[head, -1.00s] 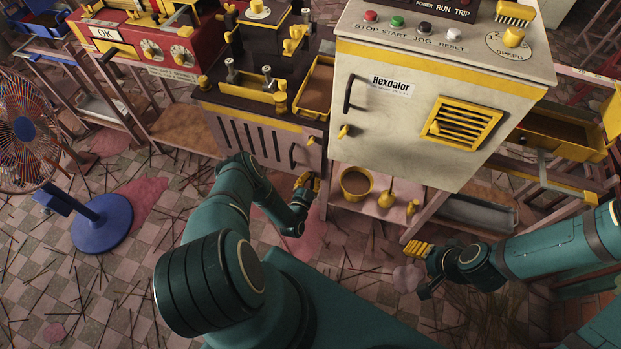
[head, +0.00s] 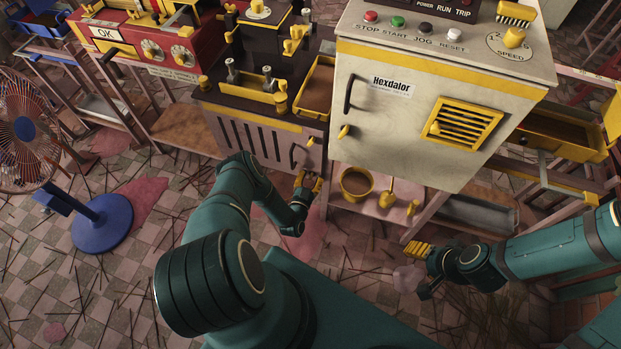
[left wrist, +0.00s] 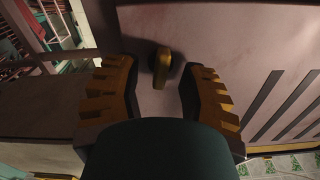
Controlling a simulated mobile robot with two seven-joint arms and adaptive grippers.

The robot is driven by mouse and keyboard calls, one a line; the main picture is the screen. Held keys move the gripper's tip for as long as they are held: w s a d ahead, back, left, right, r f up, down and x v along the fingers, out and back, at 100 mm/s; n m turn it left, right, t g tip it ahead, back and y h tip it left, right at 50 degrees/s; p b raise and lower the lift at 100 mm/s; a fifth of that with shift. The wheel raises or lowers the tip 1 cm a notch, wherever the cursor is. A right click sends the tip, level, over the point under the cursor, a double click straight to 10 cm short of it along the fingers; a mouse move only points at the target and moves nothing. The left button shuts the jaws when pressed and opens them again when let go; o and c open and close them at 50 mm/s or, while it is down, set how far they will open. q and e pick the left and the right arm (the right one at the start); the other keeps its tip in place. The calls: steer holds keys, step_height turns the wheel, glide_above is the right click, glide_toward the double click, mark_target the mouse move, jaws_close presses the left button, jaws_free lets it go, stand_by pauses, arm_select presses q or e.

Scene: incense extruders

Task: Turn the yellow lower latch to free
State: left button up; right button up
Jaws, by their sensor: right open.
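In the left wrist view a yellow latch (left wrist: 161,66) stands out from the pinkish-grey cabinet door (left wrist: 225,40). My left gripper (left wrist: 160,85) is open, with one yellow finger on each side of the latch and a gap to both. In the head view my left gripper (head: 309,183) is low in front of the slotted cabinet door (head: 235,135), and the latch between its fingers is hidden there. Another yellow latch (head: 310,142) shows higher on that door. My right gripper (head: 415,266) is open and empty above the floor at the right.
A dark handle (head: 294,156) stands on the slotted door just above my left gripper. The cream Hexdalor cabinet (head: 400,130) stands to the right. A yellow pot (head: 356,183) sits on the low shelf under it. A blue-based fan (head: 102,224) stands at the left.

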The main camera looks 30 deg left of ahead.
mark_target(313, 157)
arm_select(q)
step_height(313, 157, up, 10)
steer(key=shift+r, duration=0.1)
stand_by(0.6)
stand_by(0.5)
